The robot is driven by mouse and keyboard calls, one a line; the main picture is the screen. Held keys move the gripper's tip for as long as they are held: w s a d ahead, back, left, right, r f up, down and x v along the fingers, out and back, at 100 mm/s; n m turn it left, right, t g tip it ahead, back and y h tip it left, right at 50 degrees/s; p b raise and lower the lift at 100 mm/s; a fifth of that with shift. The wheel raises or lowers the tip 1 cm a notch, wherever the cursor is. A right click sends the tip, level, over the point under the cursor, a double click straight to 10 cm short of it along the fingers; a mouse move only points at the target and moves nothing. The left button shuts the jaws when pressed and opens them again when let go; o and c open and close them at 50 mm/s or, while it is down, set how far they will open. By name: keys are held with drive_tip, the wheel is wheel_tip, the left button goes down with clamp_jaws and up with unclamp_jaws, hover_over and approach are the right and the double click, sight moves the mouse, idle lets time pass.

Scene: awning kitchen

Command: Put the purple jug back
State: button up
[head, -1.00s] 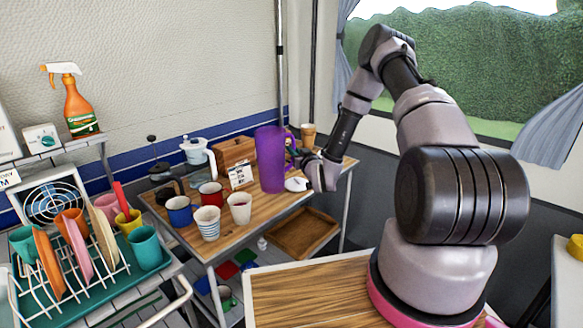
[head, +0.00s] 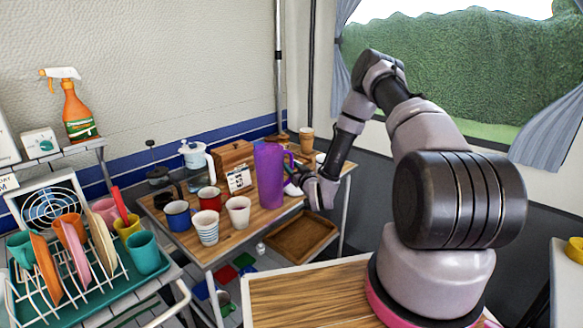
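The purple jug (head: 269,178) is upright at the right part of the small wooden table (head: 243,238), near its front edge, with its handle toward the right. My gripper (head: 295,177) is at the handle side of the jug and appears shut on it. The fingers are small and partly hidden by the wrist. I cannot tell whether the jug's base touches the table top.
A red mug (head: 210,198), a blue mug (head: 178,215), a striped cup (head: 205,227) and a white cup (head: 238,212) stand left of the jug. A wooden box (head: 233,157) and a white-lidded pitcher (head: 196,160) are behind. A brown cup (head: 306,139) stands at the back right.

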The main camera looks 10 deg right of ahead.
drive_tip(key=shift+r, duration=0.2)
drive_tip(key=v, duration=1.2)
drive_tip(key=w+d+r+g+h, duration=0.1)
drive_tip(key=w+d+r+g, duration=0.15)
drive_tip(key=r, duration=0.35)
drive_tip(key=w+d+r+g, duration=0.1)
drive_tip(key=w+r, duration=0.2)
drive_tip(key=r, duration=0.2)
drive_tip(key=s+d+r+m+g+h, duration=0.1)
drive_tip(key=s+r, duration=0.1)
drive_tip(key=r, duration=0.4)
drive_tip(key=s+d+r+g+h, duration=0.1)
drive_tip(key=s+r+g, duration=0.1)
drive_tip(key=r, duration=0.4)
drive_tip(key=s+a+r+m+g+h, duration=0.1)
drive_tip(key=s+r+m+g, duration=0.15)
drive_tip(key=s+r, duration=1.1)
drive_tip(key=s+a+r+m+y, duration=0.1)
drive_tip(key=s, duration=0.7)
drive_tip(key=s+a+r+m+g+y, duration=0.1)
drive_tip(key=s+a+r, duration=0.1)
drive_tip(key=s, duration=0.7)
drive_tip(key=shift+a+r+g, duration=0.3)
